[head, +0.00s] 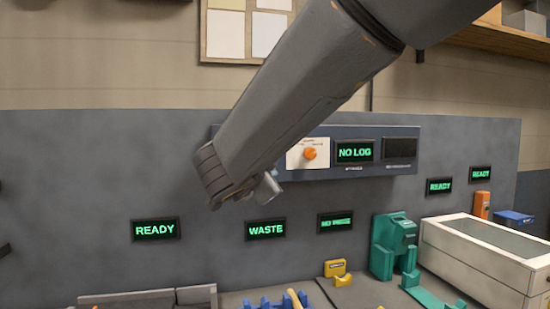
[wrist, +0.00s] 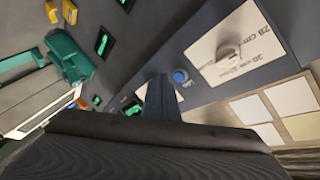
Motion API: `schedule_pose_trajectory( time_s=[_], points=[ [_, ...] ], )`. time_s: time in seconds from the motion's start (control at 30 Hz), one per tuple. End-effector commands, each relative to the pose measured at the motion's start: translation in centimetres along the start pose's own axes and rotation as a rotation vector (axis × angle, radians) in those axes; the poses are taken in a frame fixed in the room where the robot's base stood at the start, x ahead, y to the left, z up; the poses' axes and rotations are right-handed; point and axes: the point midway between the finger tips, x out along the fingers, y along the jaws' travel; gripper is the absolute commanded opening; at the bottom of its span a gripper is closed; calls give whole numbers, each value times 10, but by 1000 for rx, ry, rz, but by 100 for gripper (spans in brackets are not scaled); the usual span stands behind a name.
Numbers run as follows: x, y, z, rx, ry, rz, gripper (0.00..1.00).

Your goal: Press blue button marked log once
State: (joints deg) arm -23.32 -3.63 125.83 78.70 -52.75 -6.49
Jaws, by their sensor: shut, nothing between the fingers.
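In the wrist view a round blue button (wrist: 180,76) sits on the dark panel, with a partly hidden label below it. My gripper (wrist: 160,82) is shut and empty, its narrow fingers ending close to the left of the button in the picture. I cannot tell whether they touch the panel. In the head view my gripper (head: 268,188) is at the lower left of the wall panel (head: 370,176). My arm hides the panel's left part, and the button is not clearly visible there.
The head view shows an orange knob (head: 309,154), a NO LOG display (head: 354,152) and a WASTE display (head: 266,230).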

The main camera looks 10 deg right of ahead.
Motion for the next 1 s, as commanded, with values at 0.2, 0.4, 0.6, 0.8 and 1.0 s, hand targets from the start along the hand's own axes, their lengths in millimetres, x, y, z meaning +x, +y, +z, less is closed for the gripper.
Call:
schedule_pose_trajectory(
  time_s=[0.2,0.4,0.6,0.8,1.0],
  points=[
    [-31,4,-40,153,162,146,0],
    [-37,9,-46,175,190,181,0],
    [-36,9,-45,174,189,179,0],
    [-29,6,-42,175,189,179,0],
    [-8,-4,-35,174,189,179,0]
  ],
)
